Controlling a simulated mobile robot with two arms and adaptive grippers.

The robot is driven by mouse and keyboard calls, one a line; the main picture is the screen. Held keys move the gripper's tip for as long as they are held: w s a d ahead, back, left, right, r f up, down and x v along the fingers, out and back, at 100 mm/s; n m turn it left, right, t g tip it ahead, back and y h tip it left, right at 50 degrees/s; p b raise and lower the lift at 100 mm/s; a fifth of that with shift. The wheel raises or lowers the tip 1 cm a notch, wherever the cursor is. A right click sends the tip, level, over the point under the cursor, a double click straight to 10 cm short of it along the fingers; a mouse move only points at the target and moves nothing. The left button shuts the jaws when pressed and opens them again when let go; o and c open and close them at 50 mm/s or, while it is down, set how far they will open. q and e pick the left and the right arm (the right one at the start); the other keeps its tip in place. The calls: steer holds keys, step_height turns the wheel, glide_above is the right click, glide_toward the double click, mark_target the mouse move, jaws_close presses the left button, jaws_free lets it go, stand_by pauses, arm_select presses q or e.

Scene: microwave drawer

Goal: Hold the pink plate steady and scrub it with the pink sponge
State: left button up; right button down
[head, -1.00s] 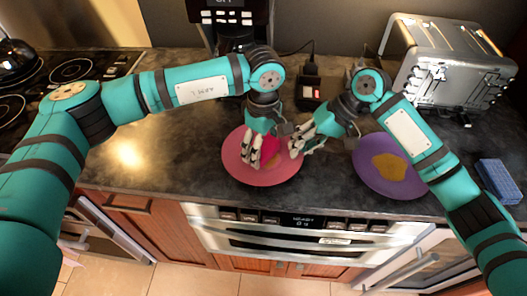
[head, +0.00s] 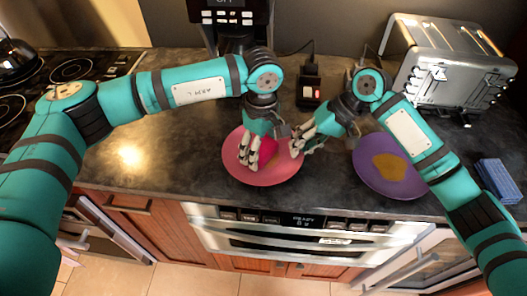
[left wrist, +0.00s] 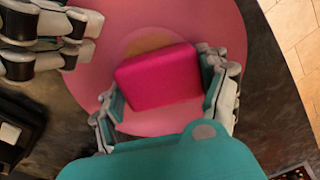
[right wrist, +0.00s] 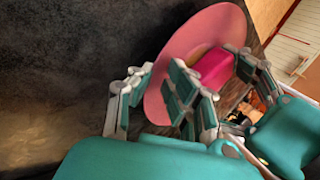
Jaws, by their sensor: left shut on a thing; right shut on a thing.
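The pink plate (head: 262,180) lies on the dark counter, with a brown stain (left wrist: 150,42) partly hidden under the pink sponge. The sponge is a bright pink block (left wrist: 158,77) held between my left gripper's fingers (left wrist: 165,100), over the plate's middle. In the head view my left gripper (head: 249,158) covers most of it. Whether the sponge presses on the plate is hard to tell. My right gripper (head: 298,147) is at the plate's right rim. In the right wrist view its fingers (right wrist: 155,95) are shut on that rim.
A purple plate (head: 367,175) with a brown stain lies to the right, below my right arm. A blue sponge (head: 498,180) is at the far right. A toaster (head: 455,70) and a coffee machine (head: 232,20) stand behind. The counter left of the pink plate is clear.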

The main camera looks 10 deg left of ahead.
arm_select(q)
steer(key=shift+w+d+f, duration=0.15)
steer(key=shift+w+d, duration=0.25)
steer(key=shift+w, duration=0.35)
steer(key=shift+s+a, duration=0.45)
steer(key=shift+s, duration=0.35)
steer(key=shift+w+d, duration=0.45)
steer(key=shift+w, duration=0.35)
steer(key=shift+s+a, duration=0.35)
steer(key=shift+s, duration=0.45)
steer(key=shift+w+d, duration=0.35)
steer(key=shift+w, duration=0.45)
steer(key=shift+s+a, duration=0.4)
steer(key=shift+s, duration=0.35)
steer(key=shift+w+d, duration=0.45)
steer(key=shift+w, duration=0.3)
